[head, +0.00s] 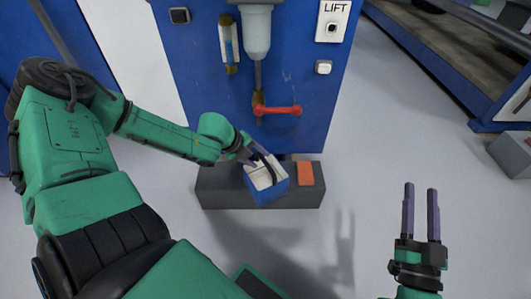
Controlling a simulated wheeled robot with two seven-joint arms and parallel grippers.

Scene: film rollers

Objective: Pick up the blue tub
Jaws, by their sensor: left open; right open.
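The blue tub (269,193) has blue sides and a white inside. It stands, turned slightly, on a dark grey block (225,188) in front of the blue cabinet. My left gripper (266,169) is open at the tub, with its fingers over the tub's top opening. I cannot tell whether a finger touches the tub wall. The gripper hides part of the far rim. My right gripper (421,212) is open and empty, pointing up over the floor at the lower right, well away from the tub.
An orange block (305,173) lies on the grey block just right of the tub. The blue cabinet (300,135) behind carries a red-handled valve (280,110) above the tub and a LIFT switch (332,20). A blue-edged rack (440,75) stands at the right. The floor between is clear.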

